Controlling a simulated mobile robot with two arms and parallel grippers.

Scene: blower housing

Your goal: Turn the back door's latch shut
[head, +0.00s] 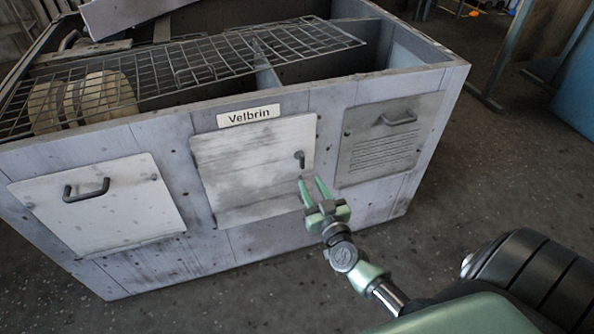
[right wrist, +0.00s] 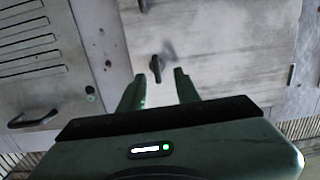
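The door (head: 243,170) is a scuffed pale panel in the middle of the housing's near wall, lying closed or nearly so against it. Its latch (head: 299,158) is a small dark lever near the door's right edge, roughly upright in the picture. The latch also shows in the right wrist view (right wrist: 156,68), between and just beyond the fingertips. My right gripper (head: 311,181) is open and empty, its two green fingers pointing at the door a little below the latch in the head view. I see no contact with the latch. My left gripper is not in view.
The grey housing (head: 325,97) has an open top with a wire grid (head: 200,66) over part of it. A label reading Velbrin (head: 248,115) sits above the door. A handled panel (head: 98,203) is at left, a slatted handled panel (head: 388,138) at right. Floor in front is clear.

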